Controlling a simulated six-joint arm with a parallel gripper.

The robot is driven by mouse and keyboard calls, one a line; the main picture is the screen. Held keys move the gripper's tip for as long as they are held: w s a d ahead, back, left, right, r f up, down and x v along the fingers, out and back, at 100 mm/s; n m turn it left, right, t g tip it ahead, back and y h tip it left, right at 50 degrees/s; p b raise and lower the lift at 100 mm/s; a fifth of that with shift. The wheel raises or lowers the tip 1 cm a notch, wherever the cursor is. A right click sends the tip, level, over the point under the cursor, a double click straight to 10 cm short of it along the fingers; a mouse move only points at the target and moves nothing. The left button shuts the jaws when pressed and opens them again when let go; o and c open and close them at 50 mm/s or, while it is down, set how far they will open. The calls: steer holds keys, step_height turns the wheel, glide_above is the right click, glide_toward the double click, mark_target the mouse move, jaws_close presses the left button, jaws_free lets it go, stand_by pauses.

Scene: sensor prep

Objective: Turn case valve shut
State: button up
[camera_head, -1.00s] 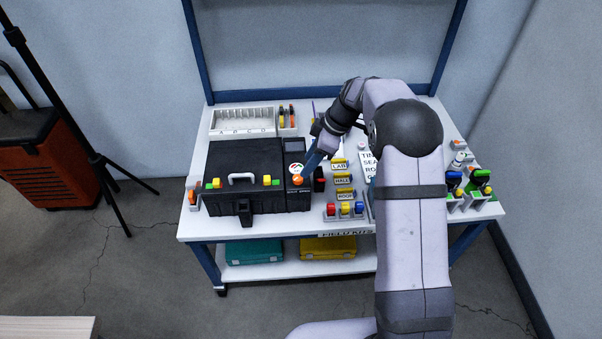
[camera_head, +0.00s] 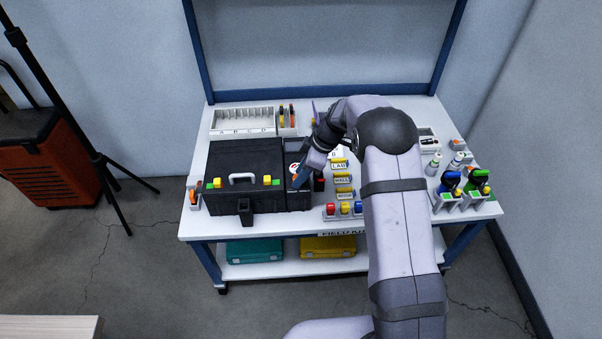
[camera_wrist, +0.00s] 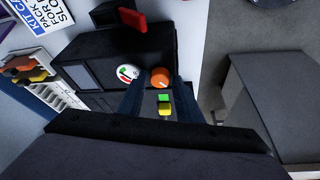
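The black case (camera_head: 228,160) stands on the left part of the white table, its lid closed. Its valve, an orange knob (camera_wrist: 160,77), shows in the wrist view on the case's side section, beside a round dial (camera_wrist: 126,72) with red and green on it. In the head view my gripper hides the knob. My gripper (camera_head: 296,184) is over the right end of the case, pointing down at it. In the wrist view, its two blue fingers (camera_wrist: 160,84) are apart, with the knob between or just beyond their tips. I cannot tell whether they touch it.
Labelled blocks (camera_head: 342,180) and red, yellow and blue buttons (camera_head: 345,209) lie just right of the case. A slotted white tray (camera_head: 243,121) is behind it. Bottles and blue and green items (camera_head: 479,181) stand at the right.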

steer(key=c, duration=0.6)
steer(key=shift+m+t+b, duration=0.3)
steer(key=shift+m+b, duration=0.2)
steer(key=shift+m, duration=0.4)
steer(key=o, duration=1)
steer(key=shift+o, duration=0.2)
steer(key=b+v, duration=0.1)
steer(key=v, duration=0.6)
steer(key=shift+r, duration=0.2)
